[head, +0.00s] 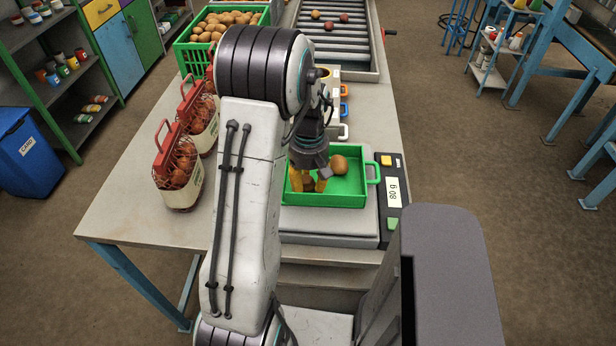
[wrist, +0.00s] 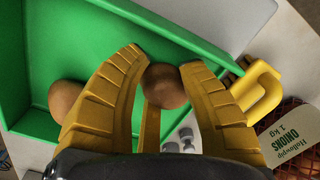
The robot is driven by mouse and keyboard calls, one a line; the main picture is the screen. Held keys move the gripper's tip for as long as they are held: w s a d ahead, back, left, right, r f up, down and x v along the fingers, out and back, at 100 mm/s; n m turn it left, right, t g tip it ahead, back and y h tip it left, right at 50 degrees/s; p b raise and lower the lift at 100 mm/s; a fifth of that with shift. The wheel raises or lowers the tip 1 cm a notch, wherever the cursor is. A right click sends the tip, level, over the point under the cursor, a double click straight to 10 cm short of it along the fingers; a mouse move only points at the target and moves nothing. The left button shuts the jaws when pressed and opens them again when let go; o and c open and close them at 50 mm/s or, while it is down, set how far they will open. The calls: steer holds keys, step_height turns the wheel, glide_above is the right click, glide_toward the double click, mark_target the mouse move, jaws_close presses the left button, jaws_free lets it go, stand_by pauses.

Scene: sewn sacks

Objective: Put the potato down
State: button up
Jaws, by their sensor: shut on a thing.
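My gripper (head: 311,184) reaches down into the green tray (head: 350,190), its yellow fingers shut on a brown potato (wrist: 166,87). In the wrist view the held potato sits between the fingertips (wrist: 165,72), with the green tray (wrist: 105,35) behind it. A second potato (head: 339,164) lies loose in the tray, right of the fingers; it also shows at the left of the wrist view (wrist: 65,98). The tray stands on a scale (head: 330,225). Whether the held potato touches the tray floor I cannot tell. My arm hides part of the tray's left side.
Net bags with red handles (head: 180,172) stand on the table (head: 130,205) left of my arm. A green crate of potatoes (head: 180,55) and a roller conveyor (head: 340,40) are at the back. The scale's display (head: 394,192) is right of the tray. The table's front left is clear.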

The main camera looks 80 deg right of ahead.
mark_target(308, 178)
steer(key=shift+f, duration=0.3)
steer(key=shift+f, duration=0.2)
steer(key=o, duration=1)
steer(key=shift+r, duration=0.15)
steer(key=r+b, duration=0.1)
steer(key=r, duration=0.2)
steer(key=r+b, duration=0.2)
steer(key=r, duration=0.2)
steer(key=r+b, duration=0.2)
steer(key=r, duration=0.2)
steer(key=shift+d+r, duration=0.2)
steer(key=shift+d, duration=0.05)
steer(key=shift+r, duration=0.35)
